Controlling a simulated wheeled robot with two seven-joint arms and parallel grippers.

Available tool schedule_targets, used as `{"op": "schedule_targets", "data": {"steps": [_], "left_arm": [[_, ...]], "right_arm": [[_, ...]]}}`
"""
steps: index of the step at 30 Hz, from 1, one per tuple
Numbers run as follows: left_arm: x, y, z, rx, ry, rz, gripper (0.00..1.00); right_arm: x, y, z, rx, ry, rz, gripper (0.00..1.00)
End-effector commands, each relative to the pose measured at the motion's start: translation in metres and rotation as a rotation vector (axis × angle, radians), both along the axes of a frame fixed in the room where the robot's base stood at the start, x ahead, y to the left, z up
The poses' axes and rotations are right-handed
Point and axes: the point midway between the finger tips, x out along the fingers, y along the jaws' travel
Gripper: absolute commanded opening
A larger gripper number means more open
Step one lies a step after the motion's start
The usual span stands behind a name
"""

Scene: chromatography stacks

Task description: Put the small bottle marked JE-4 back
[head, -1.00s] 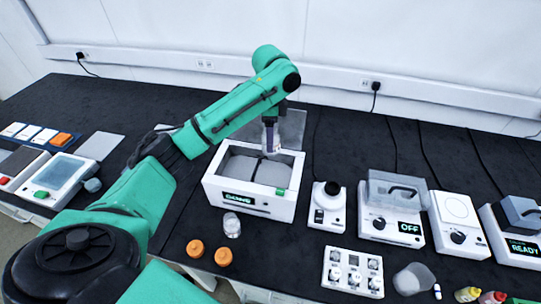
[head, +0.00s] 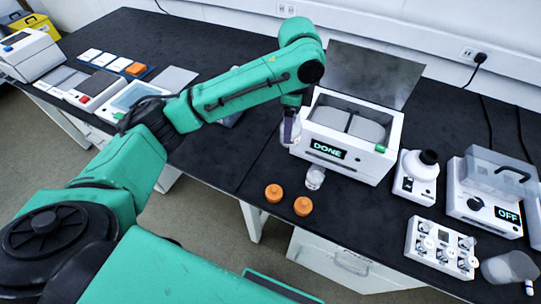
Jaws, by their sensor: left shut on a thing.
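My left gripper (head: 288,136) is beside the left wall of a white open-topped box device (head: 335,160), above the black bench. It is shut on a small pale thing (head: 288,132), mostly hidden by the fingers. I cannot read any marking on it, so I cannot tell if it is the JE-4 bottle. A clear glass vial (head: 315,178) stands on the bench in front of the box. A white rack (head: 440,248) holding several small items stands at the lower right; its labels are too small to read. My right gripper is not in view.
The box's grey lid (head: 374,72) stands raised at the back; its display reads DONE. Two orange caps (head: 273,193) (head: 303,206) lie near the bench's front edge. A white device (head: 417,177) stands to the right. Bare bench (head: 215,155) lies left of the gripper.

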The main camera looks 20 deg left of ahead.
Motion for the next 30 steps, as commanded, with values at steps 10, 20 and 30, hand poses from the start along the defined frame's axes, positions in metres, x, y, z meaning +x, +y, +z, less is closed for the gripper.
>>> {"op": "schedule_targets", "data": {"steps": [10, 20, 30], "left_arm": [[-0.001, 0.002, -0.109, 0.004, 0.002, 0.003, 0.00], [0.000, 0.002, -0.164, 0.003, 0.000, 0.003, 0.00], [0.000, 0.001, -0.170, 0.001, -0.001, 0.002, 0.00]], "right_arm": [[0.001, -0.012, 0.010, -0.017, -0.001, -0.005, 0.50], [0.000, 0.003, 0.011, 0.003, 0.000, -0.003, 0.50], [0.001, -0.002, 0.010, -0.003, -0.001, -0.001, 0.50]]}}
